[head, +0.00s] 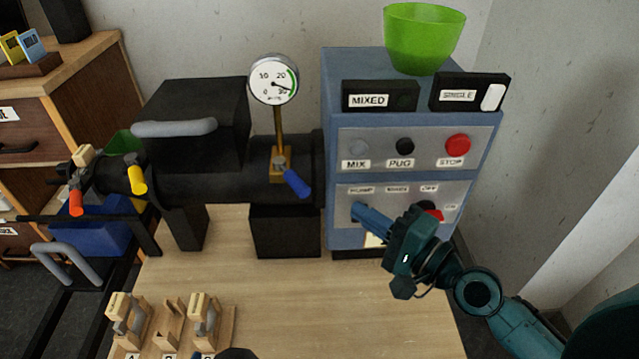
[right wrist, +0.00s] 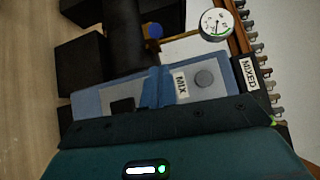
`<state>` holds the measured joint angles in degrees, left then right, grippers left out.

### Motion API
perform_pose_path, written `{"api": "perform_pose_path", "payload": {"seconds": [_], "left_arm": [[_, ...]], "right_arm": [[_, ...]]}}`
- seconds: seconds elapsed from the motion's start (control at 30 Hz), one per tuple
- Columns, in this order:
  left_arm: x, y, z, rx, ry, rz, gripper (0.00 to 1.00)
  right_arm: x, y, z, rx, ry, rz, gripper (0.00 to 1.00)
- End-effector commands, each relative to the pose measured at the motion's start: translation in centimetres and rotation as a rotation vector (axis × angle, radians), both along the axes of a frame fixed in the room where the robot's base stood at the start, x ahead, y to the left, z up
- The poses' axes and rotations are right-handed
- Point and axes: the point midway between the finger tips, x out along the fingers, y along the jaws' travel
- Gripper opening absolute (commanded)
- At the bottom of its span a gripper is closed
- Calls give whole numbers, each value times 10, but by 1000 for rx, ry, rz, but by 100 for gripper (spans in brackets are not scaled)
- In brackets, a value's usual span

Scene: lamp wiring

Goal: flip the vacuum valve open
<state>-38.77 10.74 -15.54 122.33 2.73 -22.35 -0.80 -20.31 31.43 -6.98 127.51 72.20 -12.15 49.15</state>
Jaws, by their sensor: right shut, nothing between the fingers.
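The vacuum valve appears to be the blue lever (head: 297,183) on a brass fitting (head: 280,163) below the round gauge (head: 274,80); it slants down to the right. In the right wrist view the blue lever end (right wrist: 154,31) and the gauge (right wrist: 216,24) show at the top. My right gripper (head: 360,211) is shut and empty, its blue fingers at the lower panel of the blue control box (head: 345,232), to the right of the lever and apart from it. I cannot tell whether the fingertips touch the panel. My left gripper is not in view.
The black machine body (head: 205,185) lies left of the box. A red stop button (head: 457,145) and a green bowl (head: 424,35) are on and above the box. Wooden clamps (head: 205,315) stand at front left.

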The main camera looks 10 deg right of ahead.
Motion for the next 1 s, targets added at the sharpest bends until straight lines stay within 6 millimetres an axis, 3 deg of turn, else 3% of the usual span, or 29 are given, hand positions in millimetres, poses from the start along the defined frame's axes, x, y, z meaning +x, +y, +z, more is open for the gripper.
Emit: {"api": "perform_pose_path", "payload": {"seconds": [0.27, 0.7, 1.0], "left_arm": [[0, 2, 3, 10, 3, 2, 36], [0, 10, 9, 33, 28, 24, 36], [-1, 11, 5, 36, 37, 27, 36]], "right_arm": [[9, 5, 2, 0, -1, -2, 0], [71, 45, 2, -2, -1, -1, 0], [85, 54, 1, -4, 0, -1, 0]]}}
